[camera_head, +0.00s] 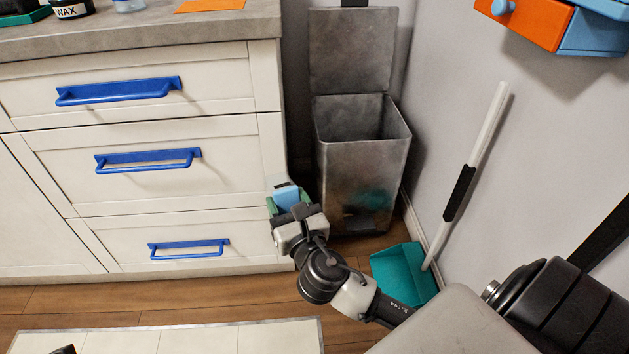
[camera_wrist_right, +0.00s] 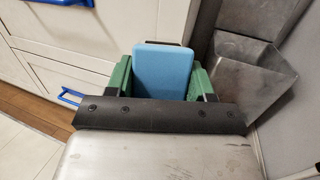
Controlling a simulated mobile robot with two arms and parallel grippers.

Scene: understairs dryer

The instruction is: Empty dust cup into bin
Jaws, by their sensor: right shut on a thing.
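My right gripper (camera_head: 288,203) is shut on the light blue dust cup (camera_head: 287,194), between its green fingers. The cup also shows in the right wrist view (camera_wrist_right: 163,68). They are left of the bin's front in the head view, below the level of its rim. The metal bin (camera_head: 358,172) stands in the corner with its lid (camera_head: 352,50) raised against the wall and its mouth open. The bin also shows right of the cup in the right wrist view (camera_wrist_right: 245,75). What is inside the cup is hidden. My left gripper cannot be made out.
White drawers (camera_head: 165,185) with blue handles stand close on the left. A teal dustpan (camera_head: 403,272) with an upright handle rests on the floor right of the bin. An orange and blue drawer unit (camera_head: 560,25) hangs at upper right.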

